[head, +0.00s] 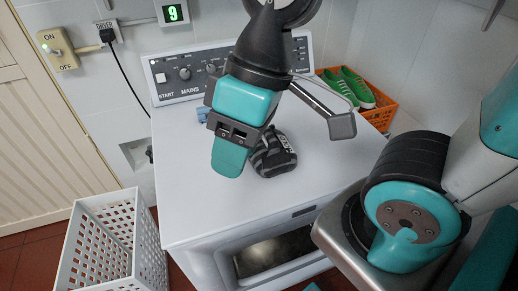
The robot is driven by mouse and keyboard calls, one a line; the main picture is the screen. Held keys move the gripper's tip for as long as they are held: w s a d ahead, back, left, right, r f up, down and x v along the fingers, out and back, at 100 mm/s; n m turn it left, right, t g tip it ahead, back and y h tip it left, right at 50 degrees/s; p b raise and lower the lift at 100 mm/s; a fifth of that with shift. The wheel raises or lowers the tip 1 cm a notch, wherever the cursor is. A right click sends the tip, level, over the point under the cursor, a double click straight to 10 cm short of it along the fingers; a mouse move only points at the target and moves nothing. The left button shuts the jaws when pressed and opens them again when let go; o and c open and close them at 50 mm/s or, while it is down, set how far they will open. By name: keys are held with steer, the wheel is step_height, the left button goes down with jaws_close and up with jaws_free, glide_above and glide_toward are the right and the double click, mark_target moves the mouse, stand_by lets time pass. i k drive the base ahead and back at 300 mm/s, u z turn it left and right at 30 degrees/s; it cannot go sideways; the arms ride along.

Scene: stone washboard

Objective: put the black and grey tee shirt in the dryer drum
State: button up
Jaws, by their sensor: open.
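The black and grey tee shirt (274,154) lies bunched up on the white top of the dryer (190,190). My gripper (230,158) is over the dryer top, just left of the shirt, and partly overlaps it in the picture. One teal finger points down; the other is hidden, and the gripper is open. I cannot tell whether it touches the shirt. The dryer drum (262,256) shows as a dark opening in the machine's front, below the top edge; only its upper part is visible.
An orange basket (378,115) with green shoes (357,88) stands at the back right. A white perforated basket (105,250) stands on the floor at the left. The control panel (180,72) rises behind the top. A small blue item (203,114) lies near it.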

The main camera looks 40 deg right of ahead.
mark_target(268, 246)
steer(key=z, duration=1.35)
steer(key=k, duration=0.95)
steer(key=u, duration=0.85)
steer(key=i, duration=1)
steer(key=z, duration=0.05)
